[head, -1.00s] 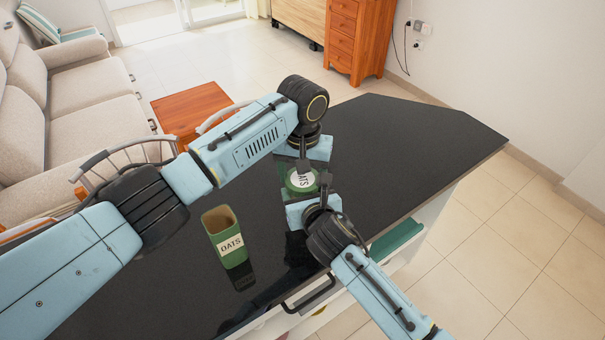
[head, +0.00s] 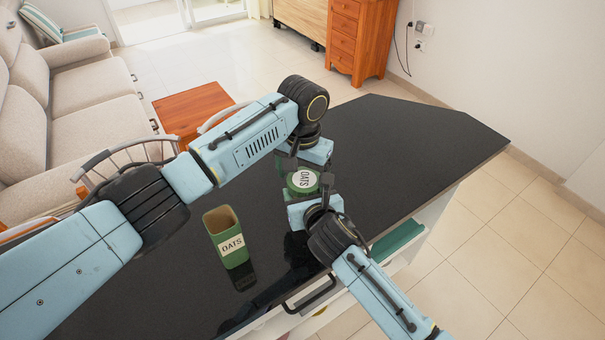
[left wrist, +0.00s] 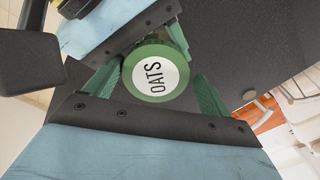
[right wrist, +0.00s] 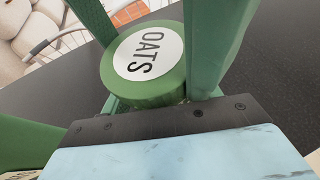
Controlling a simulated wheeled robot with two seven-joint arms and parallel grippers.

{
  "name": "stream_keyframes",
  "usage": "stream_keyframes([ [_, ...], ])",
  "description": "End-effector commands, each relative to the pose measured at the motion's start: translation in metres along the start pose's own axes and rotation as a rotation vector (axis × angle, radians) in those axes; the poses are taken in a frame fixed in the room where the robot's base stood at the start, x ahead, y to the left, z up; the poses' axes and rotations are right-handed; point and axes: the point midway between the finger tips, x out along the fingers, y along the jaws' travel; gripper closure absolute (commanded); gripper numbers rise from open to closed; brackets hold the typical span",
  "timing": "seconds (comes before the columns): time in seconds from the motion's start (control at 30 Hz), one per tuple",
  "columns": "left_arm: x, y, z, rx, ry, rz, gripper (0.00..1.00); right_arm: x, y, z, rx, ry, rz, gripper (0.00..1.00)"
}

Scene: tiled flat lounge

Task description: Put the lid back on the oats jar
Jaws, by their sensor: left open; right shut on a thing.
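The oats jar (head: 231,240) is a green, square, open-topped container labelled OATS. It stands upright on the dark counter, left of both grippers in the head view. The round green lid (head: 303,181) has a white OATS label and is held up away from the jar. My right gripper (head: 311,194) is shut on the lid from the near side. My left gripper (head: 304,168) is open at the lid's far side. In the left wrist view its green fingers stand spread either side of the lid (left wrist: 156,72). The lid also fills the middle of the right wrist view (right wrist: 144,62).
The black counter (head: 410,150) is clear to the right. A wire-backed chair (head: 125,165) stands beyond its left edge, near a wooden table (head: 190,108) and a sofa (head: 95,110). A drawer handle (head: 308,295) shows at the near edge.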

Motion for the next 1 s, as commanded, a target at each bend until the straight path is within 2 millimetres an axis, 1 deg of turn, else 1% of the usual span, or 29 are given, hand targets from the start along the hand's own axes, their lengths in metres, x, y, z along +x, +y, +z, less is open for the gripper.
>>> stream_keyframes([
  [0.03,0.000,0.007,0.001,0.010,-0.001,0.011,0.10,0.000,0.002,0.001,-0.002,-0.001,0.003,1.00],
  [0.2,0.000,0.008,0.001,0.012,-0.001,0.014,0.10,0.000,0.002,0.001,-0.002,-0.001,0.004,1.00],
  [0.27,-0.004,0.009,0.000,0.013,0.000,0.015,0.10,0.000,0.002,0.001,-0.002,-0.001,0.004,1.00],
  [0.5,-0.037,0.008,0.000,0.015,0.003,0.014,0.10,0.001,0.001,-0.002,-0.001,0.005,0.001,1.00],
  [0.6,-0.044,0.007,0.000,0.012,0.002,0.011,0.10,0.000,0.001,-0.002,-0.001,0.005,0.001,1.00],
  [0.87,-0.046,0.004,0.000,0.007,0.000,0.007,0.10,0.000,0.000,-0.002,-0.001,0.004,0.000,1.00],
  [0.9,-0.045,0.004,0.000,0.006,0.000,0.007,0.13,0.000,0.000,-0.002,-0.001,0.004,0.000,1.00],
  [1.0,-0.050,0.005,0.000,-0.019,0.001,0.009,0.13,0.000,0.000,-0.002,-0.001,0.003,0.000,1.00],
])
